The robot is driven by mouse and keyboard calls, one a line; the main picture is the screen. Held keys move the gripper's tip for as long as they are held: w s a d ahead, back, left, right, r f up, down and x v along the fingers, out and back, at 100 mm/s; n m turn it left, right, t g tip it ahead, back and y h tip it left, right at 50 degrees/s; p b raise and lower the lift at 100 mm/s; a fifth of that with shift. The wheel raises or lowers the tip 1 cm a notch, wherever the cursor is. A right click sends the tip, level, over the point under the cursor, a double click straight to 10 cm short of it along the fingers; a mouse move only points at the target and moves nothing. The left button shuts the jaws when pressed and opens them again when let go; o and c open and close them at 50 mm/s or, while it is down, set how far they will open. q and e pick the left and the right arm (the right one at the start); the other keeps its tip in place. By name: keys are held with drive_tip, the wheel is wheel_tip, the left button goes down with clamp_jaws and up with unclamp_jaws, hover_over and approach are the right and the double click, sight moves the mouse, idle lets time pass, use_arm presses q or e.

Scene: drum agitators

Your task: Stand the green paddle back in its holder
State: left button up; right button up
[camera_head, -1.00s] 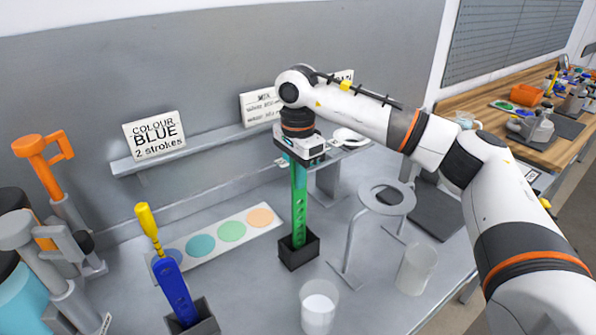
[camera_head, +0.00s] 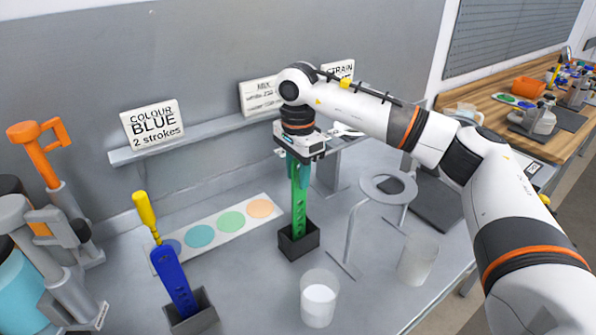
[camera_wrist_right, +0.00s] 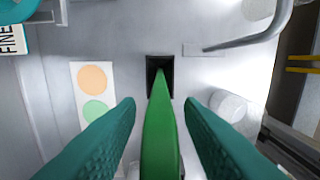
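The green paddle (camera_head: 299,200) stands upright with its lower end in a small black holder (camera_head: 299,246) on the grey bench. In the right wrist view the paddle (camera_wrist_right: 161,135) runs down to the dark opening of the holder (camera_wrist_right: 153,63). My right gripper (camera_head: 300,165) is above the holder, around the paddle's upper part. In the right wrist view its teal fingers (camera_wrist_right: 160,108) are spread on either side of the paddle, with gaps between them and it. The paddle's top is hidden by the gripper. My left gripper is not in view.
A blue paddle with a yellow handle (camera_head: 173,278) leans in another holder (camera_head: 192,318) at left. A glass with white contents (camera_head: 318,302), an empty-looking glass (camera_head: 416,262) and a ring stand (camera_head: 362,205) are to the right. A colour-dot strip (camera_head: 238,237) lies behind.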

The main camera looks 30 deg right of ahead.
wheel_tip(320, 180, up, 12)
drive_tip(key=shift+r+b, duration=0.1)
drive_tip(key=shift+b, duration=0.6)
